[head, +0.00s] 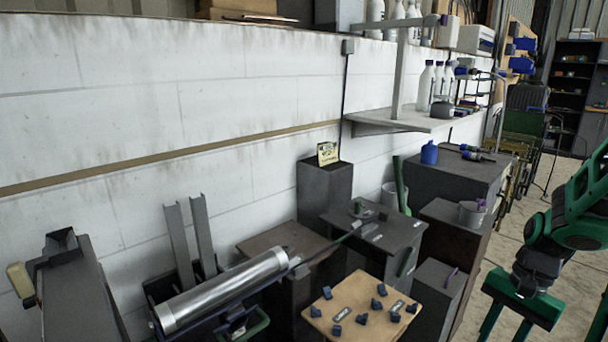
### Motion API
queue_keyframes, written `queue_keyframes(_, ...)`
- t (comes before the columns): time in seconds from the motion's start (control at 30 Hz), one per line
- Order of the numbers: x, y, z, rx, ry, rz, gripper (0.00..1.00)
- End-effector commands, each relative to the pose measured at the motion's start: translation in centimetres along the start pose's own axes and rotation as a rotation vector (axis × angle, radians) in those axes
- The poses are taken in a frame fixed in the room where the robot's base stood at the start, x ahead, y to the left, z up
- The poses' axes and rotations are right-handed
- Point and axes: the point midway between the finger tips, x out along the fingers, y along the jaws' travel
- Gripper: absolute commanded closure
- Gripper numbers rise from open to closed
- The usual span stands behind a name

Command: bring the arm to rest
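My arm (565,228), dark with green parts, reaches in from the right edge of the head view. Its gripper (507,327) hangs at the lower right, pointing down over the concrete floor. Two green fingers show apart with floor visible between them, so it looks open, and I see nothing held. The fingertips are cut off by the bottom edge of the picture. The gripper is to the right of the dark pedestals and appears to touch nothing.
A metal cylinder (222,290) lies tilted at the lower middle. Dark pedestals (434,290) line the white wall (200,110). Open floor (515,215) lies around the arm.

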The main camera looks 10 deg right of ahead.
Motion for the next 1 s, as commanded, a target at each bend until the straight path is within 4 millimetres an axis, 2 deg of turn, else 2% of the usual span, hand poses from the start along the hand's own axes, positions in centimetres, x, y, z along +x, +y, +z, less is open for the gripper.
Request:
queue_keyframes(0.03,-1.0,0.3,0.7,-0.047,0.033,0.011,0.69)
queue_keyframes(0.2,-3.7,1.9,3.0,-0.196,0.112,0.049,0.69)
queue_keyframes(0.43,-6.5,4.4,6.2,-0.389,0.193,0.073,0.69)
queue_keyframes(0.7,-7.6,6.5,8.6,-0.528,0.232,0.076,0.69)
queue_keyframes(1.0,-7.7,6.8,8.8,-0.548,0.235,0.077,0.69)
